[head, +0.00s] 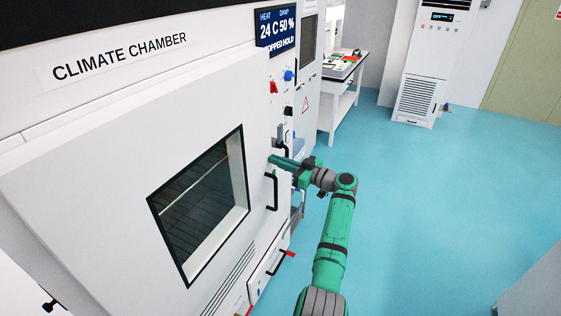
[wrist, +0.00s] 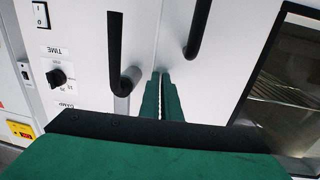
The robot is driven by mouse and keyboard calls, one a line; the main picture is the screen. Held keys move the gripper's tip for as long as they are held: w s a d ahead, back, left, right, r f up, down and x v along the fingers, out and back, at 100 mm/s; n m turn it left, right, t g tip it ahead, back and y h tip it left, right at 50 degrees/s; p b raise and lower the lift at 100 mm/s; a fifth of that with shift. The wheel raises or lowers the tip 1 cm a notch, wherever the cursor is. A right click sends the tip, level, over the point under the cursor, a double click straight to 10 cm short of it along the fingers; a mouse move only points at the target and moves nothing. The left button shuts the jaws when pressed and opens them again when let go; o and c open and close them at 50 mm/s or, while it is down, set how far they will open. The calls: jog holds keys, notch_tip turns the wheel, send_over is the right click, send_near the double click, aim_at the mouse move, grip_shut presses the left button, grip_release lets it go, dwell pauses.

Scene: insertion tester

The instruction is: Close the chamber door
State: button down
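The chamber door (head: 110,190) is a white panel with a dark-framed window, filling the left of the head view. Its black bar handle (head: 272,190) sits near the right edge and also shows in the wrist view (wrist: 197,30). A grey-and-black latch lever (wrist: 115,50) is on the body beside the door seam. The door looks close to the body along a thin seam; I cannot tell whether it is fully flush. My green gripper (head: 272,159) is at that edge, above the handle. Its fingers (wrist: 161,76) are together and empty, between handle and lever; contact is unclear.
The control panel (head: 275,60) with knobs and a display is right of the door. A lower drawer (head: 268,262) with a handle is below. A white bench (head: 342,75) and a tall white unit (head: 420,65) stand farther back. The blue floor at right is clear.

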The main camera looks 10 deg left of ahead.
jog(key=w+d+v, duration=0.1)
jog(key=w+v, duration=0.1)
jog(key=v, duration=1.2)
jog(key=s+f+m+t+h, duration=0.2)
jog(key=s+f+m+h, duration=0.15)
jog(key=f, duration=0.95)
jog(key=s+f+m+t+h, duration=0.1)
jog(key=s+f+m+h, duration=0.25)
jog(key=f, duration=1.05)
jog(key=s+d+f+m+t+h, duration=0.1)
jog(key=s+d+f+m+h, duration=0.15)
jog(key=s+f, duration=0.65)
jog(key=s+d+f+m+t+h, duration=0.1)
jog(key=s+d+f+m+h, duration=0.15)
jog(key=s+f, duration=0.65)
jog(key=s+d+r+m+t+h, duration=0.1)
jog(key=s+r+h, duration=0.15)
jog(key=s, duration=0.85)
jog(key=s+d+r+m+h, duration=0.1)
jog(key=s+d+r+h, duration=0.15)
jog(key=s, duration=0.85)
jog(key=s+a+r+t, duration=0.1)
jog(key=s+r, duration=0.7)
jog(key=r, duration=0.3)
jog(key=s+a+r+t, duration=0.1)
jog(key=s+r+t, duration=0.1)
jog(key=s+r, duration=0.7)
notch_tip(320, 180, up, 3)
jog(key=shift+r+t, duration=0.2)
jog(key=shift+t, duration=0.1)
